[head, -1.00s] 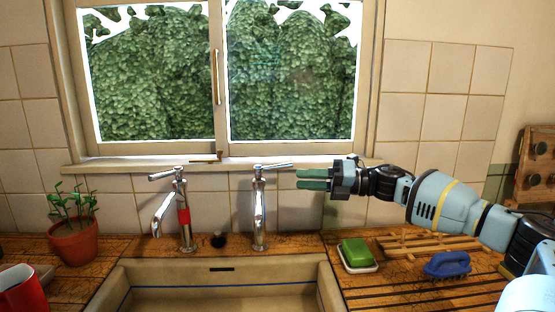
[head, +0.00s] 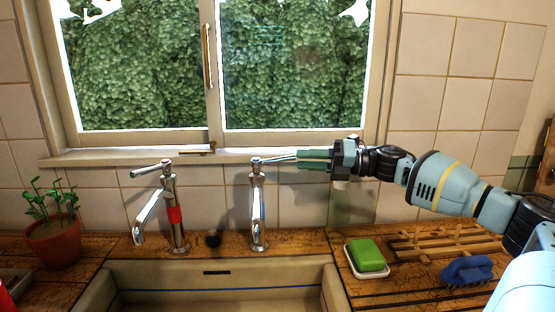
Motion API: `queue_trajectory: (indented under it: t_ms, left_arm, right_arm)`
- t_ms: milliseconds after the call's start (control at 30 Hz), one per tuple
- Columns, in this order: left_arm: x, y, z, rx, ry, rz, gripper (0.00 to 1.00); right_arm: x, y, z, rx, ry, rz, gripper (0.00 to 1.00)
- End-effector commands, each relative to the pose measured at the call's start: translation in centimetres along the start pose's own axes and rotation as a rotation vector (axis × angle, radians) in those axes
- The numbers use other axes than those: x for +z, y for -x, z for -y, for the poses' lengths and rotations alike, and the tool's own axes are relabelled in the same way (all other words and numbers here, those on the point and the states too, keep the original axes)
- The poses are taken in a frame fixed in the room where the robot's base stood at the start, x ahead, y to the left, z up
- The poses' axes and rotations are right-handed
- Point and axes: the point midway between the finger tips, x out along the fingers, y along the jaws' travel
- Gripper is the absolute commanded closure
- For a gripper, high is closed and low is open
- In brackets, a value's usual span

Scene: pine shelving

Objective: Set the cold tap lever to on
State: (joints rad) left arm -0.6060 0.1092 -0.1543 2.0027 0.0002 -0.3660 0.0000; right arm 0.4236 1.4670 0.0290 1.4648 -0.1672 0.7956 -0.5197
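Two chrome taps stand behind the sink. The left tap (head: 174,212) has a red band, and its lever points left. The right tap (head: 257,212) shows no red band and looks like the cold one. Its lever (head: 277,159) points right, toward my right gripper. My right gripper (head: 300,160) reaches in from the right with its green fingers pointing left, a narrow gap between them. The fingertips are at the lever's free end; I cannot tell whether they touch it. My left gripper is out of view.
The sink (head: 215,285) lies below the taps. A green soap (head: 366,254) on a dish, a wooden rack (head: 440,242) and a blue brush (head: 467,270) are on the right counter. A potted plant (head: 54,243) stands at left. The window sill (head: 130,157) runs close behind the levers.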

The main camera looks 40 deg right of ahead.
Motion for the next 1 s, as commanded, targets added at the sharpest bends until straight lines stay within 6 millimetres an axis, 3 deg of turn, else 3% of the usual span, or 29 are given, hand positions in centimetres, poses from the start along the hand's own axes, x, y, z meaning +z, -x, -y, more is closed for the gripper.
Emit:
queue_trajectory:
  t_ms: [567, 1000]
  left_arm:
    - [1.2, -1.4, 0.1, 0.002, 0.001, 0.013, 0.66]
    - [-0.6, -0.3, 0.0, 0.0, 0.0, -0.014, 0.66]
  right_arm:
    - [-0.1, -2.5, 0.0, 0.003, 0.002, 0.0, 0.66]
    - [0.2, -6.0, -0.4, 0.007, 0.001, 0.004, 0.66]
